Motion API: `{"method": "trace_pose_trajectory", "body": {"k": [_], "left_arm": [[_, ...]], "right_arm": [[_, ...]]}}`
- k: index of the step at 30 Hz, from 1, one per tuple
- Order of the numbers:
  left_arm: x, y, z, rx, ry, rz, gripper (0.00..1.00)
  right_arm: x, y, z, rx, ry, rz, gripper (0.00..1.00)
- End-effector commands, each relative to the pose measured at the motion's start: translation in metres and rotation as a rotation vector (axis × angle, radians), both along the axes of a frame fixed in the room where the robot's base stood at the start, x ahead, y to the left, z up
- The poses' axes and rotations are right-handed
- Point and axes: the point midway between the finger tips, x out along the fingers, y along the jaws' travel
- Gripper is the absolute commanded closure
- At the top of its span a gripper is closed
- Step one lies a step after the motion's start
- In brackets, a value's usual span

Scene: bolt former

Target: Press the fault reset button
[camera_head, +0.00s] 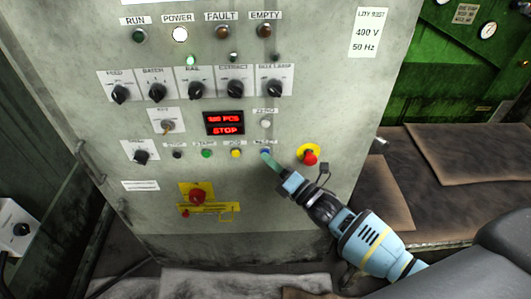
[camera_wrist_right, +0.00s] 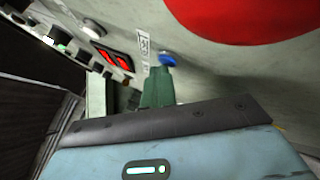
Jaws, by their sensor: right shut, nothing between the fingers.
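The blue button (camera_head: 264,152) sits at the right end of the lower button row on the grey control cabinet; its label is partly covered and too small to read surely. It also shows in the right wrist view (camera_wrist_right: 167,60). My right gripper (camera_head: 268,158) is shut and empty, its green fingertips at or just in front of the blue button. I cannot tell whether they touch it. In the wrist view the fingers (camera_wrist_right: 158,85) point at the button from just below it. The FAULT lamp (camera_head: 222,31) looks dark and the POWER lamp (camera_head: 180,34) is lit white. My left gripper is not in view.
A red button on a yellow base (camera_head: 309,155) sits close right of the fingers. A yellow button (camera_head: 236,153) and a green button (camera_head: 206,153) are to the left. A red display (camera_head: 224,123) reads STOP.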

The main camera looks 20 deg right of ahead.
Motion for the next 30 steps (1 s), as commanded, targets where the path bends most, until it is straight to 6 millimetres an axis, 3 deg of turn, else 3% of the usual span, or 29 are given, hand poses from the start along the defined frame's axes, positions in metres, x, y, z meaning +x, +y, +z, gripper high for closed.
{"method": "trace_pose_trajectory", "body": {"k": [9,20,30], "left_arm": [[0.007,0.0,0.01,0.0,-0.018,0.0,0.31],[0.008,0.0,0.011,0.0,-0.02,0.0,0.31],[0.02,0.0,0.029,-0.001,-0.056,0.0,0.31]], "right_arm": [[-0.013,0.003,0.002,0.0,0.0,-0.001,1.0],[-0.016,0.004,0.0,0.0,0.0,0.0,1.0],[-0.041,0.011,0.003,0.001,-0.002,-0.001,1.0]]}}
